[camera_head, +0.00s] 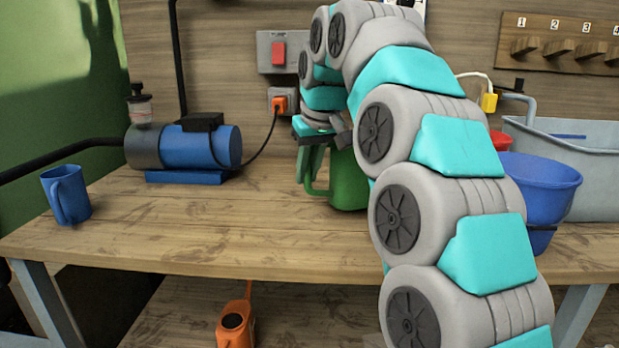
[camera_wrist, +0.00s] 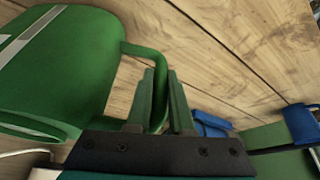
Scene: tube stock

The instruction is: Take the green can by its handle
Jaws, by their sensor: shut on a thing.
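The green can (camera_head: 349,181) stands on the workbench, partly hidden behind my arm. In the wrist view the can (camera_wrist: 62,75) fills the left side, with its handle (camera_wrist: 148,51) curving out to the right. My gripper (camera_wrist: 161,75) has one finger on each side of the handle and is shut on it. In the head view my gripper (camera_head: 325,138) is at the top of the can, and the handle (camera_head: 309,174) shows on the can's left side.
A blue pump (camera_head: 200,147) stands behind left, with a blue mug (camera_head: 67,194) at the bench's left end. A blue bucket (camera_head: 540,182) and a grey basin (camera_head: 592,160) are to the right. An orange can (camera_head: 235,330) is below. The bench (camera_head: 200,232) is clear in front.

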